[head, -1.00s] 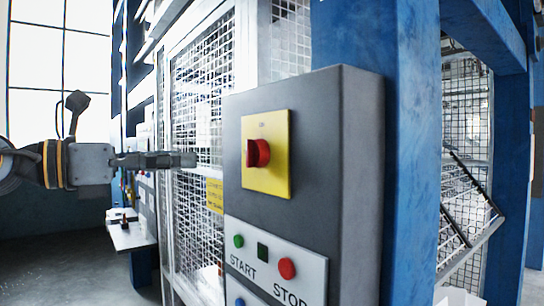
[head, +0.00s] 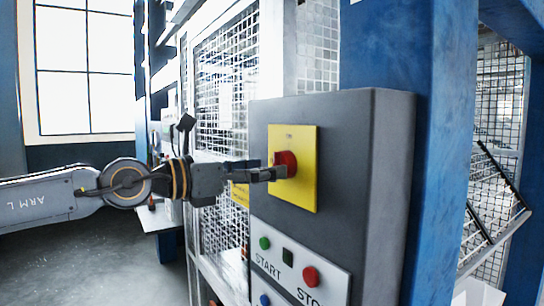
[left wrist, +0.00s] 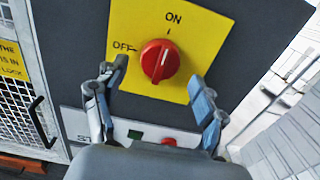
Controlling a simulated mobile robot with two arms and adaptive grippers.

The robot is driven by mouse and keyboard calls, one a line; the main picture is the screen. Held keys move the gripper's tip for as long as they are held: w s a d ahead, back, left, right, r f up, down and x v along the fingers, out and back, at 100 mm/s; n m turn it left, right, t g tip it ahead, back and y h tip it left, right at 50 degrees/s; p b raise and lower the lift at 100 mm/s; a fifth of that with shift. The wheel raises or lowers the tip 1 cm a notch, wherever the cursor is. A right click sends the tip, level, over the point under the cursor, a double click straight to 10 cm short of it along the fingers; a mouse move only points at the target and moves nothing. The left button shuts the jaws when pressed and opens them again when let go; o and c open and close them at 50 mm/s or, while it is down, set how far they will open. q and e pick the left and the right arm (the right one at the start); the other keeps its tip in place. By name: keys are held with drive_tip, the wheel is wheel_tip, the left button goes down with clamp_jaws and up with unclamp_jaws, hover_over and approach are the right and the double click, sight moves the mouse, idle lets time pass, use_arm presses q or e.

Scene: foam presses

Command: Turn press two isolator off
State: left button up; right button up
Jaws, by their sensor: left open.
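The isolator is a red rotary knob (head: 286,164) on a yellow plate (head: 305,190), on the grey control box (head: 338,150). In the left wrist view the knob (left wrist: 160,61) stands nearly upright, its white mark towards ON at the top; OFF is printed to its left. My left gripper (head: 272,174) reaches in from the left with its fingertips at the knob. In the left wrist view the fingers (left wrist: 151,80) are open, one on each side of the knob, with gaps showing. The fingers partly hide the knob in the head view. My right gripper is not in view.
Below the plate is a white panel (head: 283,267) with a green START button (head: 264,243) and a red STOP button (head: 310,276). A mesh guard (head: 222,95) stands left of the box, a blue post (head: 445,150) right of it.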

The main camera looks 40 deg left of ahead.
use_arm(q)
drive_tip(key=shift+p+x, duration=0.55)
drive_tip(key=shift+x, duration=0.7)
drive_tip(key=c, duration=1.2)
